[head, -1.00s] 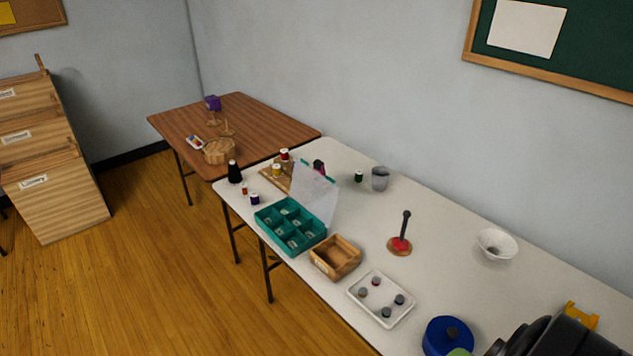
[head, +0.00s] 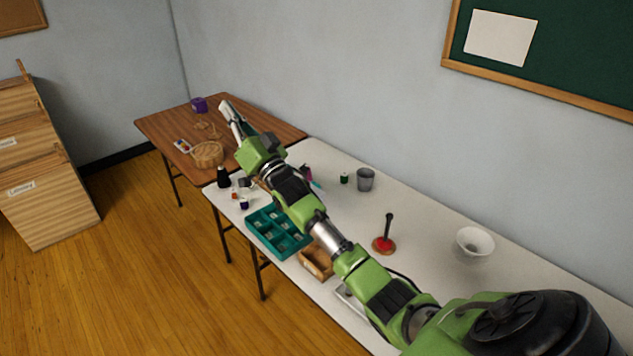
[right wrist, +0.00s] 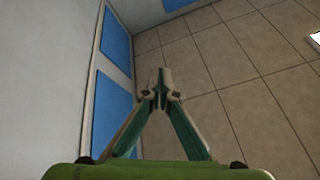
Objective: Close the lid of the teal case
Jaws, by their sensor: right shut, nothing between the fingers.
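The teal case (head: 264,243) with several compartments stands on the light table, left of its middle. Its clear lid stands raised in the earlier head frame; now my right arm hides nearly all of it. Only a bit of its teal edge (head: 316,186) shows beside the arm. My right gripper (head: 225,104) is past the case, above the far end of the table, pointing up and left. It is apart from the case. In the right wrist view its fingers (right wrist: 162,80) are together and empty. My left gripper is not in view.
A wooden box (head: 316,262) sits right of the case, partly under my arm. A black spool (head: 223,177), a grey cup (head: 366,180), a pincushion stand (head: 385,240) and a white bowl (head: 475,242) stand around. A brown table (head: 160,125) adjoins behind.

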